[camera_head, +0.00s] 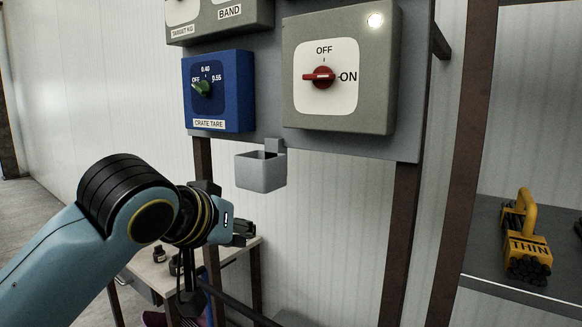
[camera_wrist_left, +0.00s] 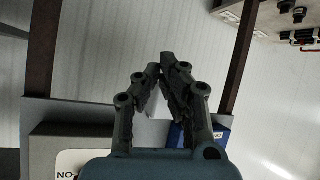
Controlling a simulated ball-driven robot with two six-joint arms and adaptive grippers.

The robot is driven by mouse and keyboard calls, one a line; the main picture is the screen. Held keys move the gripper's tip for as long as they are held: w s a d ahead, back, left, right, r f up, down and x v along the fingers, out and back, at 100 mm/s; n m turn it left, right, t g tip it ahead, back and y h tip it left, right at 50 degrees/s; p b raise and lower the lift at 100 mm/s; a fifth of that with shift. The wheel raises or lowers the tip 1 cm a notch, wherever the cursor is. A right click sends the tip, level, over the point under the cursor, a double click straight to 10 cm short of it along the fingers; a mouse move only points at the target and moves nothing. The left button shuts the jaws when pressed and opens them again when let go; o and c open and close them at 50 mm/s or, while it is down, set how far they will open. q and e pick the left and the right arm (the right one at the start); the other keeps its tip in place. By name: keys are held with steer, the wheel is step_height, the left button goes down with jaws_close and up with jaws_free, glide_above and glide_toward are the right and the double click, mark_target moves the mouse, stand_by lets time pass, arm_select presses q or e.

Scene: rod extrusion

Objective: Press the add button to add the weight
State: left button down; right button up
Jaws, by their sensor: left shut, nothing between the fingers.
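No button marked add can be made out in either view. My left gripper (camera_head: 243,232) is in front of the panel frame, below the small grey open box (camera_head: 260,174) and apart from it. In the left wrist view its fingers (camera_wrist_left: 162,68) meet near their tips and are empty. The grey control box (camera_head: 376,88) has a red knob (camera_head: 320,77) with its pointer toward the left and a lit white lamp (camera_head: 375,20). The blue CRATE TARE box (camera_head: 219,92) has a green knob (camera_head: 202,88). My right gripper is not in view.
Another grey box (camera_head: 228,22), cut off by the top edge, carries the labels TARGET KG and BAND. A low table (camera_head: 150,268) stands behind my left arm. A shelf (camera_head: 515,290) at right holds a yellow THIN crate (camera_head: 528,238) of dark rods. Brown posts (camera_head: 400,235) stand under the panel.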

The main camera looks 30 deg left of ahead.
arm_select(q)
steer(key=w+r+n+t, duration=0.2)
steer(key=w+r+t, duration=0.15)
steer(key=r, duration=0.95)
steer(key=w+r+n+t, duration=0.2)
steer(key=r+t, duration=0.2)
steer(key=r, duration=0.9)
steer(key=s+r+n+t, duration=0.2)
steer(key=s+r+t, duration=0.1)
steer(key=r, duration=0.8)
steer(key=s+r+n+t, duration=0.1)
steer(key=s+r+t, duration=0.2)
steer(key=r, duration=0.8)
steer(key=shift+a+n+t+h, duration=0.2)
steer(key=shift+n+t+h, duration=0.1)
steer(key=shift+n+t, duration=0.1)
steer(key=shift+p, duration=0.35)
steer(key=w+p, duration=0.6)
steer(key=w, duration=0.2)
steer(key=shift+w+d, duration=0.35)
steer(key=shift+w, duration=0.05)
